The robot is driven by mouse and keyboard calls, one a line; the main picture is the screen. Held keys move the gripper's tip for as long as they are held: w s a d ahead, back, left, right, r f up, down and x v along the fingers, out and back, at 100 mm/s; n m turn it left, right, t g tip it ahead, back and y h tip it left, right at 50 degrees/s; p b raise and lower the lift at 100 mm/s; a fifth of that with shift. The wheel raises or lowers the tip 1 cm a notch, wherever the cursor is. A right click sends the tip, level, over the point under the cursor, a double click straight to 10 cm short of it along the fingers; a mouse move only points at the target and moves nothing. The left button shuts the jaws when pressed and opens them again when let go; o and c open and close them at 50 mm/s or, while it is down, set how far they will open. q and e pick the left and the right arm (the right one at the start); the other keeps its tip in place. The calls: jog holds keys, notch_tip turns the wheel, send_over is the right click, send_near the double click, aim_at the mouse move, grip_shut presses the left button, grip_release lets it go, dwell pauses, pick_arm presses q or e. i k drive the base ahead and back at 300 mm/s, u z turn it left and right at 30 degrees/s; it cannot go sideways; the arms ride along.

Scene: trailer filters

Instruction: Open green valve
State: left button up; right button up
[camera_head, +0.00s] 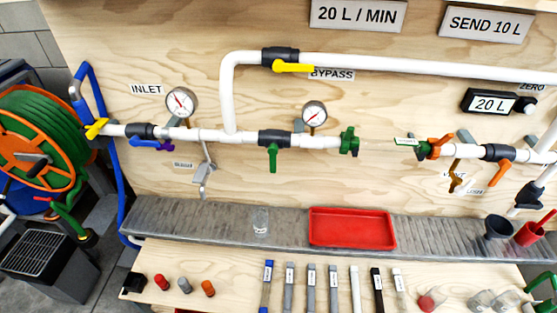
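The green valve is a dark valve body (275,138) on the white horizontal pipe, with a green lever handle (272,158) hanging straight down, across the pipe. It sits between the two round gauges, just below and left of the right gauge (314,115). A green coupling (349,141) ends the pipe to its right and is a different green part. Neither of my grippers shows in the head view. Nothing touches or covers the green lever.
A yellow-handled bypass valve (292,67) sits above, a blue-handled valve (147,141) left, and an orange-handled valve (499,172) right. A silver lever part (203,177) hangs nearby. Below are a metal ledge (165,219), red tray (352,228) and clear cup (260,220). Space before the lever looks free.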

aim_at(273, 150)
jog(key=k, duration=0.95)
jog(key=z, duration=1.05)
jog(key=i, duration=0.9)
jog(key=u, duration=0.35)
